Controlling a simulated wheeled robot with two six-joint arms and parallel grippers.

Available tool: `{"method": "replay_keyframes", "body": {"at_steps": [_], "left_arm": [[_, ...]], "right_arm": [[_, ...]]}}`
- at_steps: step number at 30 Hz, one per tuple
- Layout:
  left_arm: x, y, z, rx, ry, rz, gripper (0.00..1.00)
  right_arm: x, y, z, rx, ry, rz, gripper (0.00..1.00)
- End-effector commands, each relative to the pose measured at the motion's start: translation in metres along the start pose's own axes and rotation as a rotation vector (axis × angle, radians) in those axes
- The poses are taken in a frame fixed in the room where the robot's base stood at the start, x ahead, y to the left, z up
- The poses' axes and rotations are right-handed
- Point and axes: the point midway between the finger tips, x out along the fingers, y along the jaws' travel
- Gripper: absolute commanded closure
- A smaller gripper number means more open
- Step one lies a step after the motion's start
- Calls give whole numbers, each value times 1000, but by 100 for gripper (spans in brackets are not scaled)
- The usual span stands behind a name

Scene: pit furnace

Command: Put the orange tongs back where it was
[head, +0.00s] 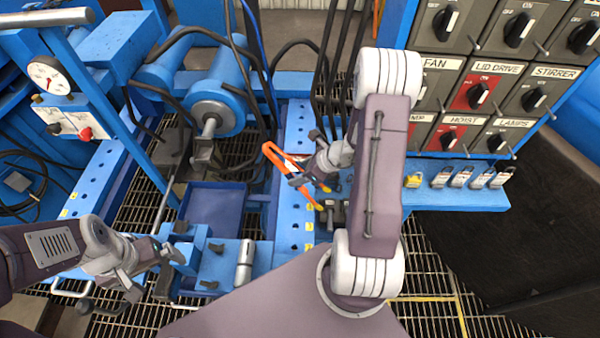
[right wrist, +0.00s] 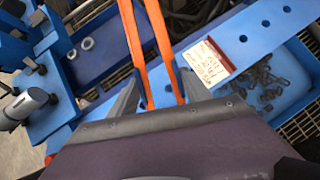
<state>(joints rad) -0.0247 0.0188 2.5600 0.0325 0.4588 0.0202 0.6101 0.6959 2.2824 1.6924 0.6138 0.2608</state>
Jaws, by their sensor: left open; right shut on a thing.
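The orange tongs (head: 273,153) are in my right gripper (head: 307,183), over the blue perforated beam in the middle of the head view. In the right wrist view the two orange arms of the tongs (right wrist: 160,45) run up and away from between the fingers (right wrist: 157,95). The right gripper is shut on them, and their gripped part is partly hidden by it. My left gripper (head: 152,273) is open at the lower left, near a blue fixture, and appears empty. I cannot tell which spot the tongs came from.
The blue beam (head: 296,130) runs beneath the tongs. A blue tray (head: 215,207) lies to its left. A control panel (head: 497,75) and several padlocks (head: 461,178) are at the right. A red-and-white tag (right wrist: 217,62) and a bin of dark parts (right wrist: 268,100) show in the wrist view.

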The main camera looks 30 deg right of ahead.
Motion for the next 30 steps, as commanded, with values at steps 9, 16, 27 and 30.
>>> {"method": "replay_keyframes", "body": {"at_steps": [9, 16, 27, 30], "left_arm": [[9, 0, 1, 0, 0, 0, 0], [8, 0, 1, 0, 0, 0, 0], [-16, 0, -2, 0, 0, 0, 0], [-25, 0, -3, 0, 0, 0, 0]], "right_arm": [[6, 0, -4, 0, -1, -1, 53], [6, 0, -4, 0, 0, 0, 21], [-19, -1, 7, 2, -1, -4, 21], [-44, -2, 6, 2, 0, -5, 21]]}}
